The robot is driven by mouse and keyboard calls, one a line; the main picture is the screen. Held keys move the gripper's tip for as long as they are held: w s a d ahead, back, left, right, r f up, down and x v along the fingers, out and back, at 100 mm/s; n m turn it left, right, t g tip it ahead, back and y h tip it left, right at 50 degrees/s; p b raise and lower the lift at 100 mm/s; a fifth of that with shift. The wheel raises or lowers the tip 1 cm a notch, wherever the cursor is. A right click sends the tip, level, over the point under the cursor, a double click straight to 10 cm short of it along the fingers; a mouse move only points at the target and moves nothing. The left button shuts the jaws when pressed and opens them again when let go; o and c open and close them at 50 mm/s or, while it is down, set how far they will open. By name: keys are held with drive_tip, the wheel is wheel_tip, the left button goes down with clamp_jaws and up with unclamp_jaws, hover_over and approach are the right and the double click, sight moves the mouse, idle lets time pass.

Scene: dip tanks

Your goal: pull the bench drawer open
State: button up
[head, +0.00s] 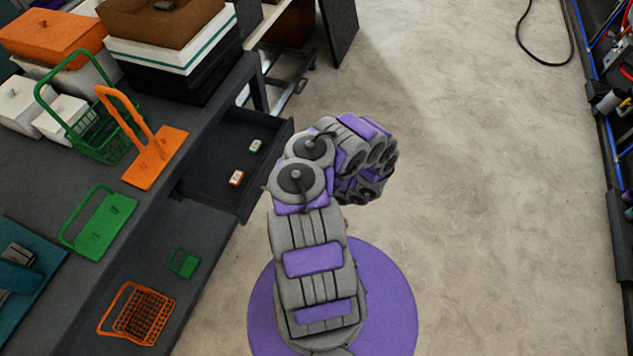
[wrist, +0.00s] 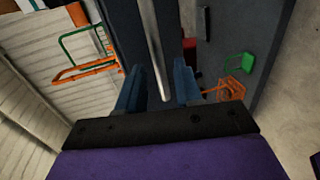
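The bench drawer (head: 205,165) stands pulled out from the dark bench (head: 75,225) in the head view, and its inside shows. Two small box-like pieces, one white-green (head: 255,146) and one orange-white (head: 237,177), lie in it. In the head view my gripper is hidden behind my arm, near the drawer's front. In the wrist view my gripper (wrist: 160,75) has its two blue fingers apart. A pale grey bar (wrist: 153,45), apparently the drawer handle, runs between them. I see a gap beside the bar; contact with the fingers is unclear.
Green and orange baskets and boxes crowd the bench top.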

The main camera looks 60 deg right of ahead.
drive_tip(key=p+v, duration=0.2)
drive_tip(key=v, duration=1.1)
drive_tip(key=shift+s, duration=0.15)
